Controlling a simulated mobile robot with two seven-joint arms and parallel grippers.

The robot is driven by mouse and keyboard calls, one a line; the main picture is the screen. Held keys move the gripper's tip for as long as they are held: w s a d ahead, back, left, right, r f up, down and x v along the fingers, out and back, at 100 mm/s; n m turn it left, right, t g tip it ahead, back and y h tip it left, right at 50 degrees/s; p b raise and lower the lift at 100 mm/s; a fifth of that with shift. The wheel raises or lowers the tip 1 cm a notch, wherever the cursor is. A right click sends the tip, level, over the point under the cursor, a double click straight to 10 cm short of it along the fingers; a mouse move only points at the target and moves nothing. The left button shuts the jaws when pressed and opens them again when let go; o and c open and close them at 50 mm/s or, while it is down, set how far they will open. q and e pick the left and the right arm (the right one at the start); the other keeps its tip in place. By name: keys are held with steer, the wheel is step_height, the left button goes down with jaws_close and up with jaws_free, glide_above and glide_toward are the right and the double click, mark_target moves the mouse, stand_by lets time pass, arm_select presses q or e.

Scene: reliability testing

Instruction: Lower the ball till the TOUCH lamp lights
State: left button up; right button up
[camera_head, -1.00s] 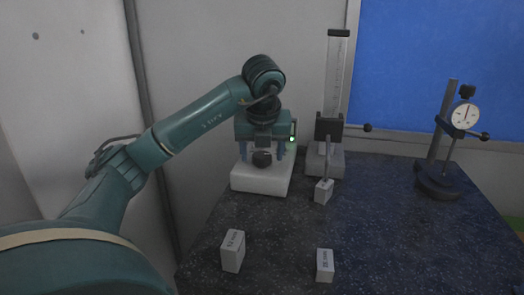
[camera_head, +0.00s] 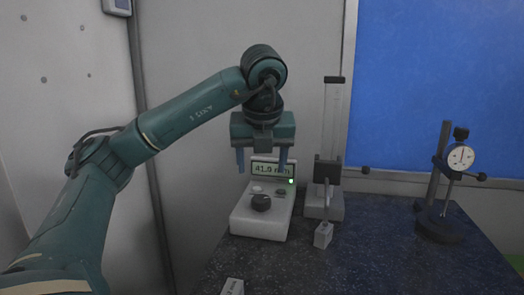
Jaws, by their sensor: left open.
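A white box (camera_head: 258,226) stands at the table's back left. It has a black round knob (camera_head: 260,203) on top and a display (camera_head: 268,168) reading about 41.9 mm. A small green lamp (camera_head: 291,181) glows at the display's lower right; its label is unreadable. My left gripper (camera_head: 262,169) is open and empty above the knob, fingers down, partly in front of the display. Beside the box, a scaled stand (camera_head: 333,120) carries a black carriage (camera_head: 327,172) with a rod reaching down to a small grey block (camera_head: 323,235). I cannot make out a ball at the rod's tip.
A dial indicator (camera_head: 460,158) on a black stand (camera_head: 440,227) is at the right. A white block (camera_head: 232,287) is cut off at the bottom edge. The dark table (camera_head: 375,255) is clear between the scaled stand and the dial stand.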

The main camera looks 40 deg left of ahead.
arm_select(q)
steer(key=shift+v, duration=1.3)
stand_by(0.9)
